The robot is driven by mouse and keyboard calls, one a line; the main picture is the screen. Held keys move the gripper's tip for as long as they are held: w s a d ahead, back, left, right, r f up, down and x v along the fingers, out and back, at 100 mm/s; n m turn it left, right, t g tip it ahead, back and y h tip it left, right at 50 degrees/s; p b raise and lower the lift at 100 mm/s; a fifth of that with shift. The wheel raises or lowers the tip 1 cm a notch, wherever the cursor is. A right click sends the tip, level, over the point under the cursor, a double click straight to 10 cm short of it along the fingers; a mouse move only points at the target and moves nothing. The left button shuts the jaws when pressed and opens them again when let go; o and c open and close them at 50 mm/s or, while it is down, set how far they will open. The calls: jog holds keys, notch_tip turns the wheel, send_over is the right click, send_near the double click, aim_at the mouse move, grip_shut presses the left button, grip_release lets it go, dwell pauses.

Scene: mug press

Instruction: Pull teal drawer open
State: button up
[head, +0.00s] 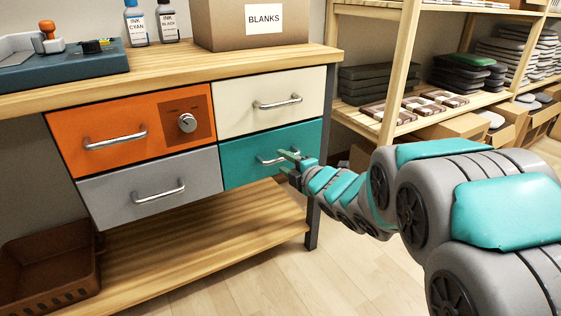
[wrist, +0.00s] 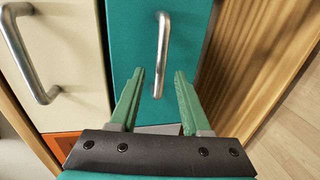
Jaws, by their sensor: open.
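The teal drawer (head: 240,168) is at the lower right of the bench's drawer block, its front flush with the others. Its metal bar handle (head: 265,161) is partly covered by my gripper in the head view. My gripper (head: 287,157) is at the right part of the handle. In the wrist view the teal drawer (wrist: 122,50) fills the middle, and the handle (wrist: 161,60) runs up and down the picture. The open green fingers (wrist: 160,80) stand on either side of the handle's lower end, with gaps on both sides. I cannot tell how deep the fingers reach.
An orange drawer (head: 80,137) with a knob, a cream drawer (head: 240,100) and a grey drawer (head: 110,195) surround the teal one. The wooden lower shelf (head: 200,250) is below. A bench leg (head: 312,225) stands right of the drawer, and a storage rack (head: 398,80) is further right.

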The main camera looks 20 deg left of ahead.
aim_at(281, 160)
jog(key=shift+x, duration=1.7)
jog(key=shift+d, duration=0.1)
jog(key=shift+c, duration=0.4)
grip_shut()
